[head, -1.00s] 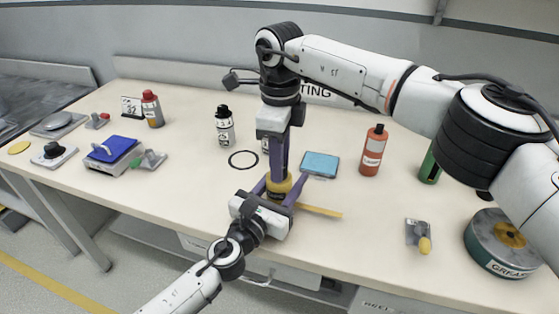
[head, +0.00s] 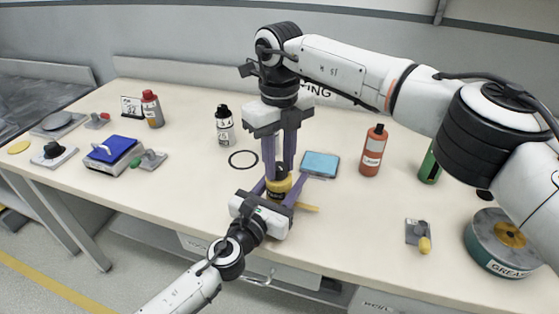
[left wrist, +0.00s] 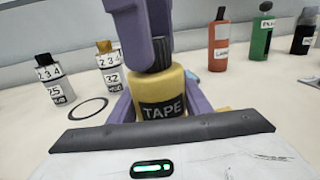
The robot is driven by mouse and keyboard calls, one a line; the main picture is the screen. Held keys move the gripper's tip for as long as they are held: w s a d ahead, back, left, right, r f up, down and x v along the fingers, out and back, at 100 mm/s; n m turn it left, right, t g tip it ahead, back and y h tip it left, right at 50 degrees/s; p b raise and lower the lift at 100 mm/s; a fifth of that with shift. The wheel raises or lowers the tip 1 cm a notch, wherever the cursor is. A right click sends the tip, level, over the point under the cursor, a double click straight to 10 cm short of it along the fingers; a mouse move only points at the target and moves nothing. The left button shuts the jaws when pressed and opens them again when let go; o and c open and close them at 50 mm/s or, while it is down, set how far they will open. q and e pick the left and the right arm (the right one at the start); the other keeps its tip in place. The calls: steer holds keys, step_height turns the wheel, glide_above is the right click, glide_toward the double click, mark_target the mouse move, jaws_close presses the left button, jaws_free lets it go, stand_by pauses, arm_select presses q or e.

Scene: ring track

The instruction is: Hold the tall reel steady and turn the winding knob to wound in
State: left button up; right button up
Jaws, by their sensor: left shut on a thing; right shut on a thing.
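The tall reel (head: 278,188) is yellow, stands upright near the table's front edge, and reads "TAPE" in the left wrist view (left wrist: 163,108). A yellow strip (head: 308,208) sticks out from it to the right. The dark ribbed winding knob (left wrist: 161,54) sits on its top. My left gripper (head: 281,183) is shut on the reel, one purple finger on each side. My right gripper (head: 280,167) comes straight down from above and is shut on the knob, its fingers hiding part of it.
A light blue pad (head: 320,164) lies just behind and right of the reel. A red bottle (head: 373,152) and a small trowel-like tool (head: 418,235) stand and lie further right. A black ring (head: 243,159) and a labelled bottle (head: 225,125) are behind left.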

mark_target(279, 166)
steer(key=m, duration=0.4)
steer(key=shift+m, duration=2.6)
steer(key=o, duration=1.1)
steer(key=shift+r, duration=0.1)
step_height(279, 166, up, 12)
